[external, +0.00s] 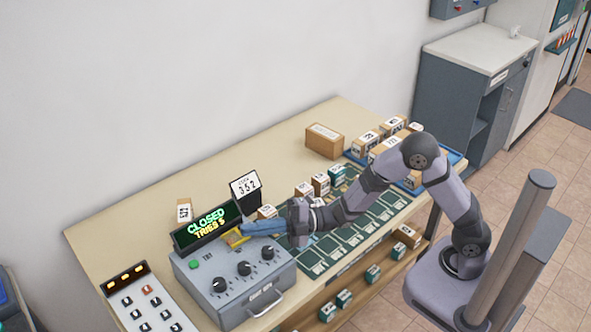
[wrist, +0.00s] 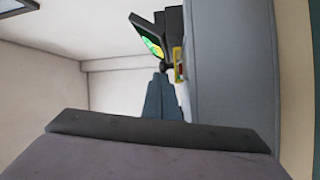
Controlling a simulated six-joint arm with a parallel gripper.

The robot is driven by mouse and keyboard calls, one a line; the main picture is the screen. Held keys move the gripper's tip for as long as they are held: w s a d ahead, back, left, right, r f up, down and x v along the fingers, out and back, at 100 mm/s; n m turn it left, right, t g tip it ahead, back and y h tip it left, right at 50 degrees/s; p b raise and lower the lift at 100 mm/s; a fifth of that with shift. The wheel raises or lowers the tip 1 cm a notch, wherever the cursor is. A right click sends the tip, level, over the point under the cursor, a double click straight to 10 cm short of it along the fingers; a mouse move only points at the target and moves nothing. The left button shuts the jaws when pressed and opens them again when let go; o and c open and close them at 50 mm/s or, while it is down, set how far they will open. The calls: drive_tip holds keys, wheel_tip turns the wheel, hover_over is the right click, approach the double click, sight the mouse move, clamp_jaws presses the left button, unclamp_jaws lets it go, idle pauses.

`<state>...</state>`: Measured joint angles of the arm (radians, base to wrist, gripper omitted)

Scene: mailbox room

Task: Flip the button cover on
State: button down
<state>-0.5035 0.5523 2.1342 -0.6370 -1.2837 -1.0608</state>
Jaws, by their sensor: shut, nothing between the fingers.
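The button cover (external: 236,238) is a small yellow piece on top of the grey control box (external: 240,285), just below the green-lit display reading "CLOSED TRIES 5" (external: 208,224). In the wrist view the yellow piece (wrist: 178,66) shows with a red part, at the edge of the box. My gripper (external: 246,230) has blue fingers, shut and empty, with their tips right beside the cover. In the wrist view the fingers (wrist: 158,78) end just left of the yellow piece. I cannot tell whether they touch it, or how far the cover is tilted.
The box carries a green button (external: 194,264), black knobs (external: 244,268) and a front handle (external: 266,302). A keypad panel (external: 145,300) lies left of it. A card reading "352" (external: 245,186) stands behind. Parcels (external: 325,140) and green slots lie to the right. The bench's back left is clear.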

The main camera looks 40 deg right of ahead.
drive_tip(key=d+b, duration=0.1)
drive_tip(key=d, duration=0.2)
drive_tip(key=shift+d, duration=0.3)
drive_tip(key=b+v, duration=0.2)
drive_tip(key=v, duration=0.8)
drive_tip(key=shift+b, duration=0.3)
